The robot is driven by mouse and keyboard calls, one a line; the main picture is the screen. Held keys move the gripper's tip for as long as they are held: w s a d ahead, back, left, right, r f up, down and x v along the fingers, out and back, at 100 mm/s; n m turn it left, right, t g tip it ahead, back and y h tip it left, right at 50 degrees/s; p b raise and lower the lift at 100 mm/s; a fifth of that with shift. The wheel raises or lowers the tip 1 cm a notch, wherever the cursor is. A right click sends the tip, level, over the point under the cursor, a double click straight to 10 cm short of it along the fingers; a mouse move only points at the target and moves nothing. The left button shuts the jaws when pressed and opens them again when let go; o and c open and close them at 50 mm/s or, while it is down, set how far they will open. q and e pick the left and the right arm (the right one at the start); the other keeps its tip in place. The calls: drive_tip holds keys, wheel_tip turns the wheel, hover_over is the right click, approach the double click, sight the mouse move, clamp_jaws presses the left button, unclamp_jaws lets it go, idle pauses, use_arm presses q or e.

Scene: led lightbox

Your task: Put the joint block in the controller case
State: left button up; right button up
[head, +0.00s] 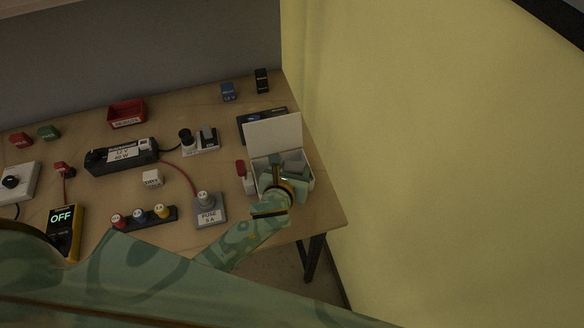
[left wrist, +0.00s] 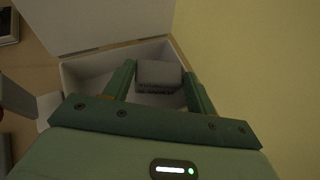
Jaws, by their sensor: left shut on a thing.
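The controller case (head: 309,184) is an open white box at the right end of the table, with its lid (head: 273,131) standing up at the back. It also fills the upper part of the left wrist view (left wrist: 82,68). My left gripper (head: 276,165) reaches into or just over the case. In the left wrist view its fingers (left wrist: 158,78) are shut on a grey block (left wrist: 158,73), which I take to be the joint block. The block is between the fingertips, within the case's outline; whether it touches the floor cannot be told. My right gripper is not in view.
A red-topped item (head: 241,169) stands close to the case's left side. A grey fuse block (head: 209,211), a white block (head: 151,178) and a black power supply (head: 122,155) are further left. A yellow wall (head: 420,150) rises to the right.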

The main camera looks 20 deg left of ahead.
use_arm(q)
drive_tip(key=o, duration=1)
drive_tip(key=shift+s+a, duration=0.1)
drive_tip(key=shift+r, duration=0.15)
drive_tip(key=shift+r, duration=0.4)
drive_tip(key=p+v, duration=0.2)
drive_tip(key=v, duration=1)
drive_tip(key=shift+r, duration=0.1)
